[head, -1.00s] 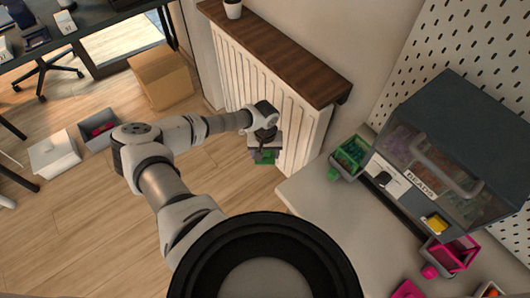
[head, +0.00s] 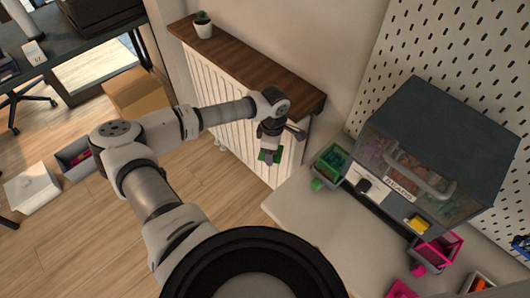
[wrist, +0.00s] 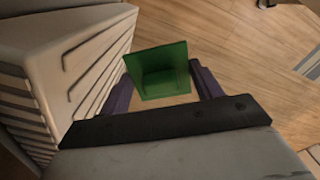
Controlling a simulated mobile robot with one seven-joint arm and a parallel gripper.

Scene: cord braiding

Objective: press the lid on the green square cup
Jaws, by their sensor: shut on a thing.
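My gripper (head: 268,151) is shut on a green square lid (wrist: 158,70), seen between its purple fingers in the wrist view. In the head view the lid (head: 263,156) hangs in front of the white radiator, left of the worktop. The green square cup (head: 332,162) stands at the worktop's far left corner, with green pieces visible inside and no lid on top. A small green knob (head: 316,185) sits at its near side. My gripper is to the left of the cup, apart from it.
The pale worktop (head: 310,215) is mostly bare at its left. A dark bead cabinet (head: 440,140) stands right of the cup. A pink cup (head: 437,248) and pink lid (head: 400,289) are nearer. The radiator (head: 225,105) with a wooden shelf (head: 250,65) is behind my gripper.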

